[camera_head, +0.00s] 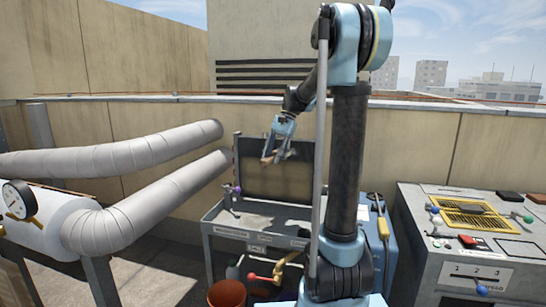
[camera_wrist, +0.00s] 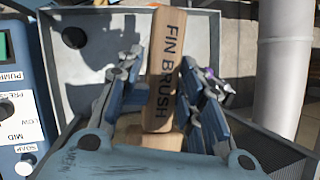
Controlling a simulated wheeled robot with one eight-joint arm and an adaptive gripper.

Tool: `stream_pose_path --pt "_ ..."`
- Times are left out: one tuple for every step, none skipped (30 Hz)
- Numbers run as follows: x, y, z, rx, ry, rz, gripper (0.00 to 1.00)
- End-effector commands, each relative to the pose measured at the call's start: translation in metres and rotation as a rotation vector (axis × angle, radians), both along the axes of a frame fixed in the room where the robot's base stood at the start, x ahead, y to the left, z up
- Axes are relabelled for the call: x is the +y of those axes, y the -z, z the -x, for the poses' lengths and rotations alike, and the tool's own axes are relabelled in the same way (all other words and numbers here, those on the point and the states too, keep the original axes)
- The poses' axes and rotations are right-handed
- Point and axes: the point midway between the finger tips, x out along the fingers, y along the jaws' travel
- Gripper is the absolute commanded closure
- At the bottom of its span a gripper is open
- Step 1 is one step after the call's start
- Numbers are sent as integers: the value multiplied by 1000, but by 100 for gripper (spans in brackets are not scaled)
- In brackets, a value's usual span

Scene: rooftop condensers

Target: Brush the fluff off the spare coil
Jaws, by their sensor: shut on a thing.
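The spare coil (camera_head: 290,182) is a dark upright panel in a thin frame, standing on a grey cart. A dark finned surface, which looks like the coil (camera_wrist: 278,155), shows at the lower right of the wrist view. No separate fluff can be made out on the coil's brownish face. My gripper (camera_head: 276,155) is in front of the coil's upper part. It is shut on the wooden fin brush (camera_wrist: 164,65), whose block reads FIN BRUSH between my fingers. The brush's bristles are hidden, and I cannot tell whether it touches the coil.
The cart's tray (camera_head: 225,217) has some bare room before the coil. Silver ducts (camera_head: 130,205) and a gauge (camera_head: 18,200) lie left. A terracotta pot (camera_head: 227,293) stands low in front. A control bench (camera_head: 480,250) stands right, and a blue box (camera_wrist: 18,85) borders the wrist view.

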Motion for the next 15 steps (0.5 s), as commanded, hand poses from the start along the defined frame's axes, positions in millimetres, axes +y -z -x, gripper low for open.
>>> stream_pose_path --pt "0 3 0 0 0 0 100" --pt "0 5 0 0 0 0 100" --pt "0 7 0 0 0 0 100" --pt "0 9 0 0 0 0 100" --pt "0 11 0 0 0 0 100" --pt "0 13 -1 0 0 0 100" --pt "0 14 -1 0 0 0 100" --pt "0 16 -1 0 0 0 100" --pt "0 18 -1 0 0 0 100" --pt "0 20 -1 0 0 0 100" --pt "0 22 -1 0 0 0 100" --pt "0 24 -1 0 0 0 100" --pt "-1 26 -1 0 0 0 100" --pt "-1 27 -1 0 0 0 100" --pt "-1 29 -1 0 0 0 100"
